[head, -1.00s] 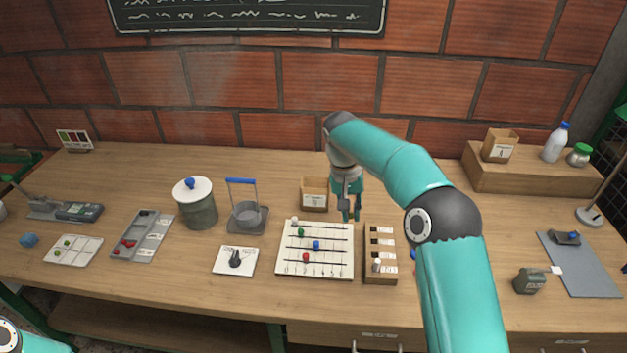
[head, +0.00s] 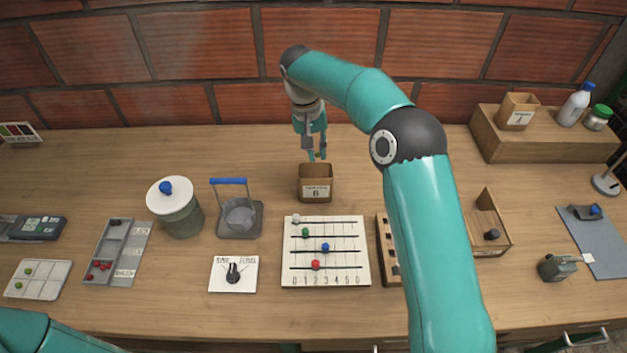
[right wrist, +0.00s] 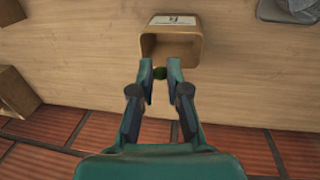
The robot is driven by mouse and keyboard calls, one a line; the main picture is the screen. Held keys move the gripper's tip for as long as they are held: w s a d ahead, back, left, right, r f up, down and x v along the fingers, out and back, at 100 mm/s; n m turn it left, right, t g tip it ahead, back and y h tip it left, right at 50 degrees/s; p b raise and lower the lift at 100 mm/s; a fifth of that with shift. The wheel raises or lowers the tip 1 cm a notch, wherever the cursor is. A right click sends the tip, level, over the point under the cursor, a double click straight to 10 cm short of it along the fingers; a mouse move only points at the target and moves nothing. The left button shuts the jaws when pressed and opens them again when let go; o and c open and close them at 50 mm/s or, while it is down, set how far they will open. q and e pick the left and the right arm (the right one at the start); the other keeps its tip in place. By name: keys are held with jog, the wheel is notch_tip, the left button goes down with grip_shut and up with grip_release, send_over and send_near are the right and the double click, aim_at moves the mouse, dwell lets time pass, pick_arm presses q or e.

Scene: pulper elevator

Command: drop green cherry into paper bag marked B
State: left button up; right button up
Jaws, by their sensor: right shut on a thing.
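The paper bag marked B (head: 315,183) stands open on the bench behind the bead board. In the right wrist view its open mouth (right wrist: 170,47) is just beyond my fingertips. My right gripper (head: 317,157) is over the bag's far rim in the head view, pointing down. The right wrist view shows its fingers (right wrist: 160,73) shut on a small green cherry (right wrist: 159,72), held at the edge of the bag's mouth. The cherry is too small to make out in the head view. My left gripper is out of view; only part of that arm shows at lower left.
A bead board (head: 327,273) lies in front of the bag. A scoop-like holder with a blue handle (head: 229,181) and a lidded pot (head: 178,215) stand to its left. Another paper bag (head: 517,110) is on a raised block (head: 540,145) at right. The bench behind bag B is clear.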

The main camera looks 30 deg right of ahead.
jog(key=shift+s+d+f, duration=0.1)
jog(key=shift+d+f, duration=0.1)
jog(key=shift+f, duration=0.15)
notch_tip(320, 180, down, 5)
jog(key=b, duration=0.5)
jog(key=shift+s+d, duration=0.15)
jog(key=o, duration=0.7)
notch_tip(320, 180, up, 12)
send_over(320, 166)
jog(key=s+a, duration=0.3)
jog(key=a, duration=0.1)
jog(key=shift+w+d+f, duration=0.1)
jog(key=shift+w+f, duration=0.05)
